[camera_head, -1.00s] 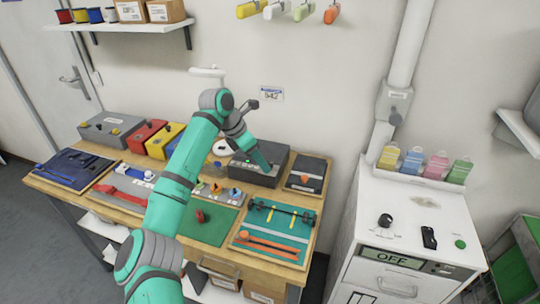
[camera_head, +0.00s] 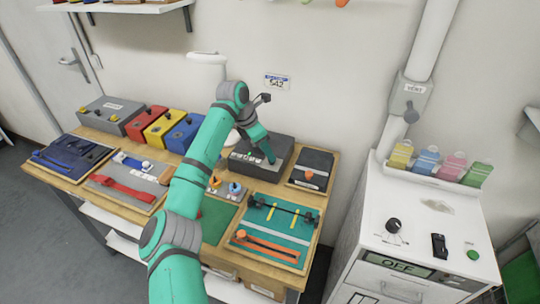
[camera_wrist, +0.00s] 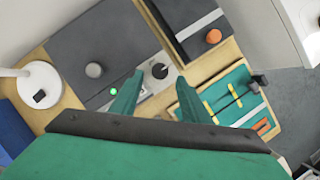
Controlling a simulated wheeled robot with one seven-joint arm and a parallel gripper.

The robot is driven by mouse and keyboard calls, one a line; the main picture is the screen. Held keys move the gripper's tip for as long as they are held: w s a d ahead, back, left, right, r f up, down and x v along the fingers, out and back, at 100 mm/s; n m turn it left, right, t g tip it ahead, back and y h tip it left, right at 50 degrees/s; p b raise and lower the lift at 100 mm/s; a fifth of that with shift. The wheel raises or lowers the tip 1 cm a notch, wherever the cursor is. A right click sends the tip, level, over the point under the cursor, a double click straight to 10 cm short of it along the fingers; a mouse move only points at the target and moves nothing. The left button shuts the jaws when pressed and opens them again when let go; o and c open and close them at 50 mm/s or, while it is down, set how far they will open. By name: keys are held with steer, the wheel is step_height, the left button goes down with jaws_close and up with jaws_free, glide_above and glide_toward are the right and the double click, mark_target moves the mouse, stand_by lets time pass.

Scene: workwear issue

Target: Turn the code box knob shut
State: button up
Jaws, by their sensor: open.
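The code box appears to be the dark grey box (camera_head: 262,150) at the back of the workbench, with a lit green light on its front. In the wrist view the box (camera_wrist: 105,40) fills the upper left, with a grey round knob on its lid. Its pale front panel has a black round knob (camera_wrist: 159,71) with a light pointer mark. My gripper (camera_head: 270,160) is at the front of the box. In the wrist view my gripper (camera_wrist: 158,77) is open, with the front knob between its fingertips; I cannot tell whether they touch it.
A dark case with an orange knob (camera_head: 309,175) stands close at the right. A green tray with rods (camera_head: 273,228) lies in front. Blue (camera_head: 184,133), yellow and red boxes stand at the left. A white lamp (camera_head: 207,58) rises behind. A white cabinet (camera_head: 430,225) stands right of the bench.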

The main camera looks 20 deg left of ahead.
steer(key=shift+x, duration=1.8)
steer(key=shift+w+d, duration=0.1)
steer(key=shift+w, duration=0.05)
steer(key=c, duration=1.1)
steer(key=shift+o, duration=0.2)
